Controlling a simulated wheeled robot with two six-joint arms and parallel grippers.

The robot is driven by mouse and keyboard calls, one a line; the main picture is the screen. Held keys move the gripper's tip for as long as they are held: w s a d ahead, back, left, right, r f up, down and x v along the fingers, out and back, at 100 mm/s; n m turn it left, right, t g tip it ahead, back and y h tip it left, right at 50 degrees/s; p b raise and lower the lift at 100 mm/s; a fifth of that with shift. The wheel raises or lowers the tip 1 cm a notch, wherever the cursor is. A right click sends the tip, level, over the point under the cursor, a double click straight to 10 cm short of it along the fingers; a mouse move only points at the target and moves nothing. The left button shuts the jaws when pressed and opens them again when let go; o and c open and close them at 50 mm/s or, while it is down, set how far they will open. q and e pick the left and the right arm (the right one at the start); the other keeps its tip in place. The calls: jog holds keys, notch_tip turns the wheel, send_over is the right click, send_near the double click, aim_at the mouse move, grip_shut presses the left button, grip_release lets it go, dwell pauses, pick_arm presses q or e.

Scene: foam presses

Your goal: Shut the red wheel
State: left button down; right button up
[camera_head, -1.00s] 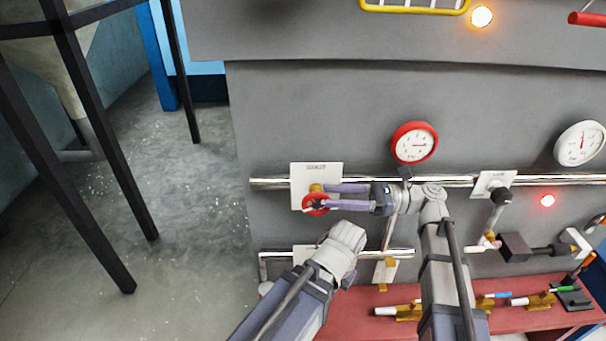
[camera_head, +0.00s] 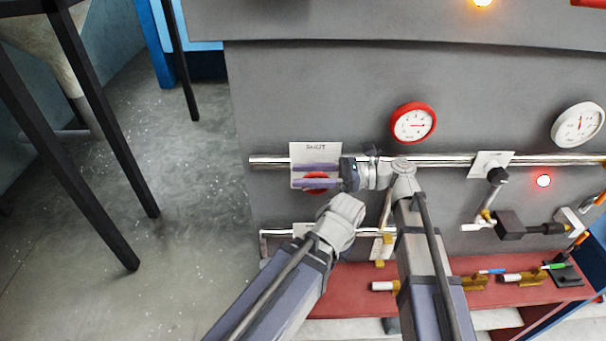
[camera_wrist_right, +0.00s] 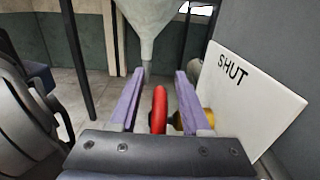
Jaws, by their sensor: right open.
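The red wheel (camera_head: 316,175) is on the grey panel at a pipe's left end, in front of a white plate (camera_head: 302,149) lettered SHUT. In the right wrist view the wheel (camera_wrist_right: 159,110) is seen edge-on, with a brass-coloured part (camera_wrist_right: 192,119) beside it. My right gripper (camera_head: 293,176) reaches in from the right with its fingers open, one on each side of the wheel. In the right wrist view gaps show between the wheel and both fingers of the gripper (camera_wrist_right: 159,80). My left arm ends below the wheel; its fingers are not visible.
A red-rimmed gauge (camera_head: 414,122) and a white gauge (camera_head: 578,124) are on the panel. A lit red lamp (camera_head: 544,181) and a black-handled lever (camera_head: 497,176) are to the right. A red shelf (camera_head: 350,290) juts out below. Open floor lies left of the panel.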

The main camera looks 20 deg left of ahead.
jog(key=shift+s+a, duration=0.1)
jog(key=shift+a, duration=0.2)
grip_shut()
dwell(0.5)
